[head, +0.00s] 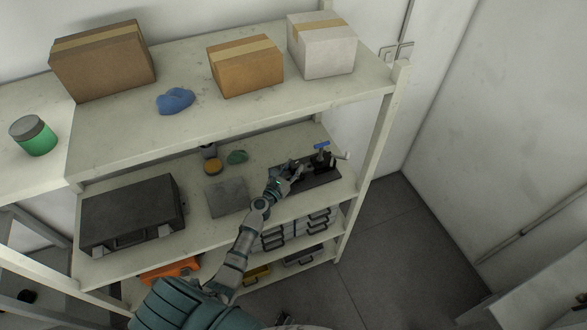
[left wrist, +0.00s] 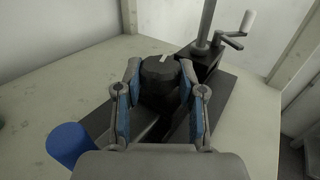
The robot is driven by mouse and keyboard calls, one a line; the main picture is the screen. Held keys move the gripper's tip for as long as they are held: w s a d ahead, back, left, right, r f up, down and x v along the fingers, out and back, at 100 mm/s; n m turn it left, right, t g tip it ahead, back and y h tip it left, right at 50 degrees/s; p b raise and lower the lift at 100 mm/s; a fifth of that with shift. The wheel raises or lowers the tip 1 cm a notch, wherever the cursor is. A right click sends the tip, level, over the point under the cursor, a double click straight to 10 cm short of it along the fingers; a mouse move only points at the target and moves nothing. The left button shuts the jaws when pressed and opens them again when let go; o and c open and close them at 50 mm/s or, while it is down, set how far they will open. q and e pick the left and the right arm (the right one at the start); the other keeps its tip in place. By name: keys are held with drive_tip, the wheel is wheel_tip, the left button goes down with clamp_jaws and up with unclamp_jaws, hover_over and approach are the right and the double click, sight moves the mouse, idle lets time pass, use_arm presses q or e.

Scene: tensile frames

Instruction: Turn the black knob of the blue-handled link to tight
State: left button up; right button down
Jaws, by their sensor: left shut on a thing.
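The black knob (left wrist: 160,70) is a round dark cap with a short white mark on top, in the middle of the left wrist view. My left gripper (left wrist: 160,82) is shut on it, with one blue-padded finger on each side. In the head view my left gripper (head: 292,175) is at the left part of a dark fixture (head: 318,181) on the middle shelf. A blue handle (head: 321,146) stands up on that fixture, right of the gripper. A blue rounded part (left wrist: 70,143) shows at lower left in the left wrist view. My right gripper is not in view.
A crank with a white grip (left wrist: 247,22) stands behind the knob. On the same shelf are a black case (head: 130,215), a grey slab (head: 227,197) and a yellow-orange round item (head: 213,167).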

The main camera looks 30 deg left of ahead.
sight(293, 165)
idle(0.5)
use_arm(q)
drive_tip(key=o, duration=1.2)
drive_tip(key=shift+c, duration=0.2)
drive_tip(key=shift+w+a+r, duration=0.1)
drive_tip(key=shift+r, duration=4.8)
